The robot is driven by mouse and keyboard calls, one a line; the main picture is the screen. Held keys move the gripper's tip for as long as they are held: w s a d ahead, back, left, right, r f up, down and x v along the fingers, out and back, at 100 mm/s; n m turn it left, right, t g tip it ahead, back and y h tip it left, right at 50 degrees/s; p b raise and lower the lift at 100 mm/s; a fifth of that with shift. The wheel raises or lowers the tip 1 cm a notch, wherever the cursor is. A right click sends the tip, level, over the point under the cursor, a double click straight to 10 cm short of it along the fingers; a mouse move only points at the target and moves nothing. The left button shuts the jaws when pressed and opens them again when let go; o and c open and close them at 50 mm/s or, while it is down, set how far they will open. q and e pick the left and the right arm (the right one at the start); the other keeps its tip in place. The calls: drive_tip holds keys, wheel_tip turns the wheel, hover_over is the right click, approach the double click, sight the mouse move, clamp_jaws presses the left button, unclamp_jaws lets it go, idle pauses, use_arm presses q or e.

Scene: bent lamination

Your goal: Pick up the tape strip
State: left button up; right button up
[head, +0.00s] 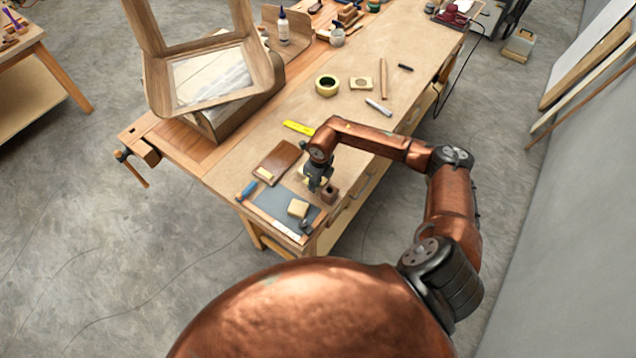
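A small pale yellow strip (265,173), which looks like the tape strip, lies on the brown board (280,157) near the bench's front end. My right gripper (314,187) points down over the bench, to the right of this board and apart from the strip. A small yellowish patch shows beside its fingers; I cannot tell whether it is held or lies behind them. The fingers are too small and dark to show whether they are open. A tape roll (327,85) stands farther back. My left gripper is out of view.
A grey mat (270,203) with a pale block (298,208) lies at the bench's front end. A brown block (330,193) stands close to the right gripper. A yellow ruler-like strip (298,128) lies behind. A bent wooden chair frame (205,70) stands at left.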

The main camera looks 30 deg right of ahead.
drive_tip(key=shift+c, duration=0.7)
clamp_jaws()
drive_tip(key=shift+r, duration=0.6)
drive_tip(key=s+a+r+b, duration=0.3)
drive_tip(key=s+a+r, duration=0.2)
drive_tip(key=s+r, duration=0.8)
drive_tip(key=shift+r, duration=0.35)
drive_tip(key=shift+s+r, duration=0.1)
drive_tip(key=shift+r, duration=0.25)
